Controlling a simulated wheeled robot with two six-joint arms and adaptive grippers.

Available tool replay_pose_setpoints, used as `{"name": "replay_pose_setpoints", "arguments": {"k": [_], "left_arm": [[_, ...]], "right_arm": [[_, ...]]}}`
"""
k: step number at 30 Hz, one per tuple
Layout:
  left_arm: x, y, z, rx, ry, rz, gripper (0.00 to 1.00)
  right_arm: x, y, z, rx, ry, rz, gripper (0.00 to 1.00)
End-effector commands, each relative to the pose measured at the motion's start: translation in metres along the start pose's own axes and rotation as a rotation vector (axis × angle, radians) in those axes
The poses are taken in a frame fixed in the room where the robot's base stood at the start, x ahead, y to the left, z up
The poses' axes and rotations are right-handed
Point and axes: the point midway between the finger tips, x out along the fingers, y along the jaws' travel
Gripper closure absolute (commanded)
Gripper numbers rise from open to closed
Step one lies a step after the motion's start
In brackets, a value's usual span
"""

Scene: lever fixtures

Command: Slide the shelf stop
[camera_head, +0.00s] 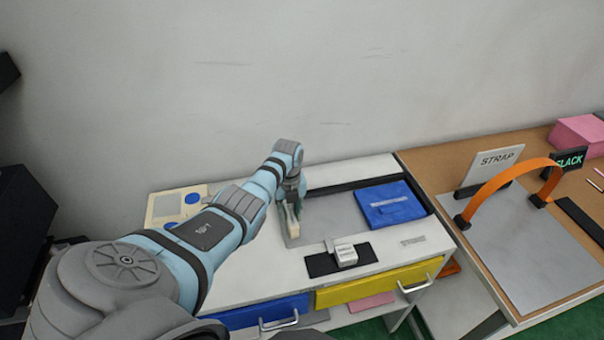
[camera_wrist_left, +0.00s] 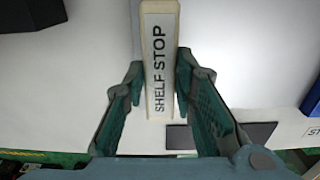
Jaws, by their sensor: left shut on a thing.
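The shelf stop (camera_wrist_left: 160,55) is a cream upright bar with a white label reading "SHELF STOP". It fills the middle of the left wrist view and stands between the two fingers of my left gripper (camera_wrist_left: 159,85), which is shut on it. In the head view the shelf stop (camera_head: 293,225) shows as a small pale block under my left gripper (camera_head: 296,205), over the grey panel on the white cabinet top. The gripper partly hides the stop there. My right gripper is not in view.
A blue folder-like piece (camera_head: 391,204) lies right of the stop. A small white block (camera_head: 345,255) sits on a black plate in front. A yellow drawer (camera_head: 380,283) and blue drawer (camera_head: 262,313) are below. An orange strap arch (camera_head: 508,180) stands on the right table.

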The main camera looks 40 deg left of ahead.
Motion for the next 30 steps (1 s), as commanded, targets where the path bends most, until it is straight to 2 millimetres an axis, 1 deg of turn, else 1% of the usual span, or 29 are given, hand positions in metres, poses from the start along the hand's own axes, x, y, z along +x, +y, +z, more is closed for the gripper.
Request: {"name": "replay_pose_setpoints", "arguments": {"k": [3,9,16,17,18,20,28,30], "left_arm": [[0.0024,0.0055,0.0044,-0.001,0.001,0.002,1.0],[0.0017,0.011,0.0073,-0.004,0.001,0.006,1.0],[0.0018,0.0124,0.0074,-0.005,0.001,0.009,1.0],[0.0018,0.0123,0.0074,-0.005,0.001,0.009,0.71],[0.0018,0.0119,0.0074,-0.005,0.001,0.009,0.64],[0.0016,0.0108,0.0073,-0.004,0.001,0.007,0.55],[0.0007,0.0056,0.0064,0.003,0.0,0.002,0.55],[-0.0027,0.0051,0.0071,0.003,-0.001,0.001,0.55]], "right_arm": [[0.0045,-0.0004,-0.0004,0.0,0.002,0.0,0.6],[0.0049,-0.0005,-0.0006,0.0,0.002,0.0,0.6],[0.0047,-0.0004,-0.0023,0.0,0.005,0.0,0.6],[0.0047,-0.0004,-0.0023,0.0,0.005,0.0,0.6],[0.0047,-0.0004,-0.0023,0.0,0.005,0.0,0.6],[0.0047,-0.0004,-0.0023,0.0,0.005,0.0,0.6],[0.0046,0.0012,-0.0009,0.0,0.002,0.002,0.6],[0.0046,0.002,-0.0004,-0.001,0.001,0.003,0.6]]}}
